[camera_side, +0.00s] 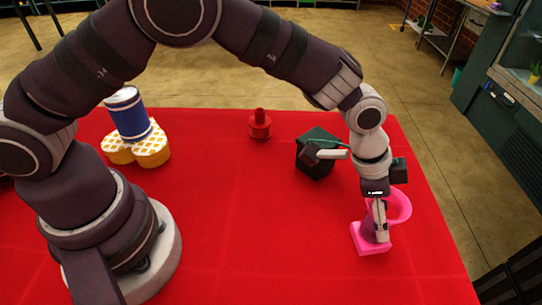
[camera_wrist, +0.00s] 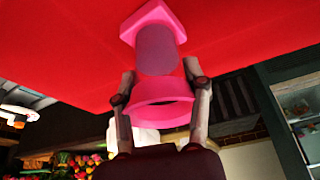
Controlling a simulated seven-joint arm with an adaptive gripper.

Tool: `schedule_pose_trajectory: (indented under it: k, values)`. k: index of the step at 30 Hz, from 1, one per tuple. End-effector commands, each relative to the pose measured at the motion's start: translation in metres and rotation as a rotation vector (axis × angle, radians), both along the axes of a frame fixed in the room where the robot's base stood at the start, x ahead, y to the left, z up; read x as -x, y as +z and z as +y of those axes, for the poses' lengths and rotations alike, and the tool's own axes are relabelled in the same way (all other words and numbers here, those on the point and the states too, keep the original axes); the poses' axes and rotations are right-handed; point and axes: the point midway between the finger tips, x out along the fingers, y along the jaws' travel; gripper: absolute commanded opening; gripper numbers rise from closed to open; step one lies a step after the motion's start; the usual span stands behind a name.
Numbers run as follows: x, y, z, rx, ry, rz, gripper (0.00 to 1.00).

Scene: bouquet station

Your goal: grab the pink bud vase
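The pink bud vase (camera_side: 399,204) stands near the right edge of the red table in the side view, with a square pink base (camera_side: 371,239) and a wide round rim. My gripper (camera_side: 381,236) reaches down at the vase, its fingers overlapping the body, which is partly hidden. In the wrist view the vase (camera_wrist: 157,50) lies between the two fingers of my gripper (camera_wrist: 160,70), base away from the camera and rim nearer. The fingers are apart, one on each side, with gaps visible beside the narrower body. Contact with the rim edges cannot be told.
A small red bottle-like object (camera_side: 260,126) stands farther back. The middle front is clear.

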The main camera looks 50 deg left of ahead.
Motion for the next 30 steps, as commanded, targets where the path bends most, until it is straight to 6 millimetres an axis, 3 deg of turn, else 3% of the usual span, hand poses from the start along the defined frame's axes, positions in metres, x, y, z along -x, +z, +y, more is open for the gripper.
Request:
schedule_pose_trajectory:
  k: [1,8,17,23,30]
  values:
    - [0.0,0.0,0.0,0.0,0.0,0.0,0.36]
    - [0.0,0.0,0.0,0.0,0.0,0.0,0.06]
    - [0.0,0.005,0.0,0.001,0.0,-0.002,0.06]
    - [-0.001,0.04,-0.001,0.004,-0.001,-0.007,0.06]
    - [0.041,0.042,0.032,0.0,0.001,0.0,0.06]
